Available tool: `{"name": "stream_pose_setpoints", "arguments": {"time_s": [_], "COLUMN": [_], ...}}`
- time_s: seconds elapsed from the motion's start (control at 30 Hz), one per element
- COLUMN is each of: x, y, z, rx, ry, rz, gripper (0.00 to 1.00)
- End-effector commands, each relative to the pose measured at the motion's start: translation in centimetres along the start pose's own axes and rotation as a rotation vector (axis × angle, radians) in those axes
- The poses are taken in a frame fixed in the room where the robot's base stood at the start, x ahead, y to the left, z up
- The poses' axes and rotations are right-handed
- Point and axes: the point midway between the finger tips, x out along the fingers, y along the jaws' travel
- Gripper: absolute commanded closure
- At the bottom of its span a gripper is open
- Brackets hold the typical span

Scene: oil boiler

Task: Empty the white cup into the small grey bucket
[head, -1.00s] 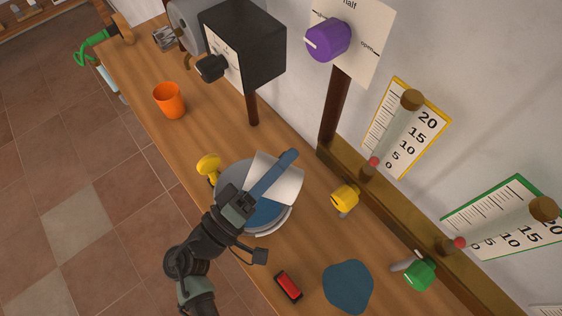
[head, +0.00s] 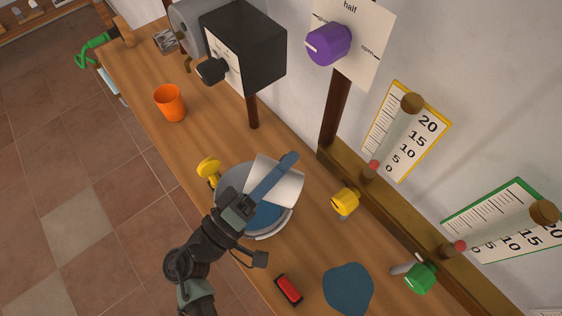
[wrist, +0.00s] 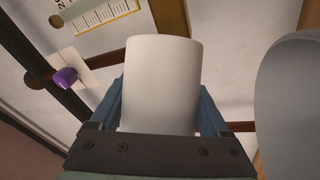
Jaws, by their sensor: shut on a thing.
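The white cup (head: 287,188) is gripped between the blue fingers of my gripper (head: 280,168) and is strongly tilted above the small grey bucket (head: 229,178). Blue liquid (head: 264,215) shows inside the bucket, below the cup and finger. In the wrist view the cup (wrist: 162,82) fills the space between both fingers (wrist: 163,100), and a grey rounded wall, apparently the bucket (wrist: 290,95), stands close on the right. The cup's inside is hidden in both views, so I cannot tell what is left in it.
A blue puddle (head: 348,288) and a red-and-black object (head: 288,289) lie on the wooden bench. An orange cup (head: 170,103) and black box (head: 243,47) stand farther up the bench.

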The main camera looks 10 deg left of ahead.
Motion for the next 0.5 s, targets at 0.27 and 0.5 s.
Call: {"name": "stream_pose_setpoints", "arguments": {"time_s": [0.27,0.5], "x": [-0.13,-0.13], "y": [-0.29,-0.23], "z": [-0.03,-0.1], "rx": [-0.044,-0.06], "ry": [0.02,0.027], "rz": [0.018,0.024], "gripper": [0.8,0.8]}}
